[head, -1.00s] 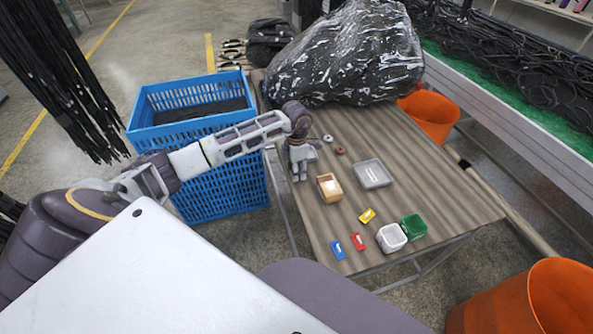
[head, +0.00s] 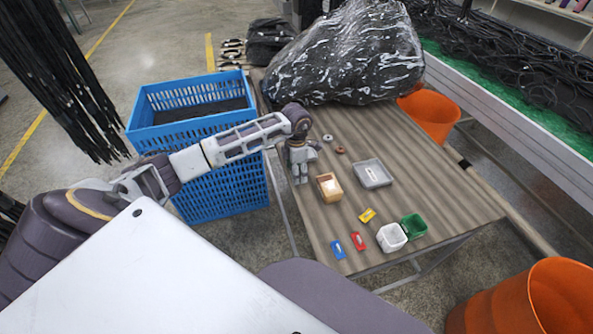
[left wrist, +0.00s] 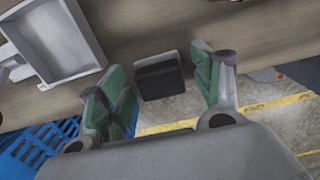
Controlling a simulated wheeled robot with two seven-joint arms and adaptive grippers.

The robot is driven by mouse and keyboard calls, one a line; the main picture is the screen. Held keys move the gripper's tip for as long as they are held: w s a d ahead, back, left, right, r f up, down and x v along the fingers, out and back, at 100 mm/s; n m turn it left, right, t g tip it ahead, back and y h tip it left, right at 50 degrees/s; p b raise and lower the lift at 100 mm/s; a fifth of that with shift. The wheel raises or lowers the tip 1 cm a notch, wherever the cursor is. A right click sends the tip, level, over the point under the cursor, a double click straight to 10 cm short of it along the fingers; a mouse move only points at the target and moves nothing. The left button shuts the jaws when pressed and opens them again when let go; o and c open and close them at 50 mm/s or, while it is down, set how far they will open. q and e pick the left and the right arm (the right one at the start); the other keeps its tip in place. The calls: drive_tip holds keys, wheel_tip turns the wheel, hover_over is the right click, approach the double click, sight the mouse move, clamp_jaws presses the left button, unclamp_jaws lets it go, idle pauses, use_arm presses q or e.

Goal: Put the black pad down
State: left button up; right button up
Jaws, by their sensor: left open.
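My left gripper (head: 301,170) hangs at the left edge of the table (head: 420,160), pointing down. In the left wrist view, its two green-lined fingers (left wrist: 158,82) are spread apart. The black pad (left wrist: 158,76), a small dark block with a grey rim, shows between the fingers, with visible gaps on both sides. It overlaps the table edge in that view; I cannot tell whether it rests on the edge or is clear of it. In the head view I cannot make out the pad; the gripper probably covers it. My right gripper is not in view.
A brown box (head: 329,187), a grey tray (head: 372,173) and two small rings stand near the gripper. White (head: 391,237) and green (head: 413,225) containers and small coloured cards lie nearer the front. A blue crate (head: 222,180) stands left of the table. The table's right side is clear.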

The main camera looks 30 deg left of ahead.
use_arm(q)
drive_tip(key=shift+r, duration=0.1)
wheel_tip(320, 180, up, 12)
idle(0.9)
idle(0.6)
